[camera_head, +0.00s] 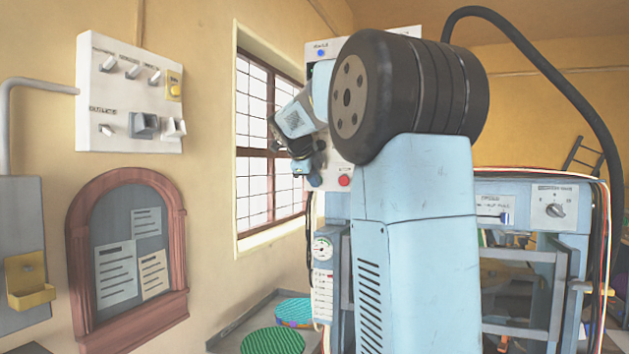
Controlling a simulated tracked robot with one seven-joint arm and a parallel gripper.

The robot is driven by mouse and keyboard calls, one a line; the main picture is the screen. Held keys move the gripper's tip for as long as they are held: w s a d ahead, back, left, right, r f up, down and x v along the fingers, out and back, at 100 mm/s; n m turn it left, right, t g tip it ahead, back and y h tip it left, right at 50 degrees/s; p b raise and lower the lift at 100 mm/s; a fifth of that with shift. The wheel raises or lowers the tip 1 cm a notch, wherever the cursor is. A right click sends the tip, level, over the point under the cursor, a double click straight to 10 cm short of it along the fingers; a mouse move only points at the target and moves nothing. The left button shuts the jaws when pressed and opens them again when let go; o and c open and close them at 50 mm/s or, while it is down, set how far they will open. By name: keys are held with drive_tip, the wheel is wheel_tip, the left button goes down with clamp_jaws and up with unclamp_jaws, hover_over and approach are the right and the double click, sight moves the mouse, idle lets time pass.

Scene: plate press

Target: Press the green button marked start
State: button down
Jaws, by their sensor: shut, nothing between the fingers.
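A white control panel (322,47) stands behind my arm, with a blue button (321,53) at its top and a red button (344,181) at its lower part. My big blue arm covers most of the panel's middle. I see no green button marked start; the arm and gripper may hide it. My gripper (312,178) is small in view, in front of the panel's lower left edge and left of the red button. It is shut and holds nothing. I cannot tell whether it touches the panel.
A blue press machine (570,240) with a knob (555,210) stands at the right. A white switch box (130,95) and a framed notice board (127,255) are on the left wall. A black hose arches at upper right.

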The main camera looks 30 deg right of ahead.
drive_tip(key=s+a+f+v, duration=0.1)
drive_tip(key=f+v, duration=0.1)
drive_tip(key=v, duration=1)
drive_tip(key=shift+a+r, duration=0.3)
drive_tip(key=shift+a, duration=0.2)
drive_tip(key=shift+s, duration=0.1)
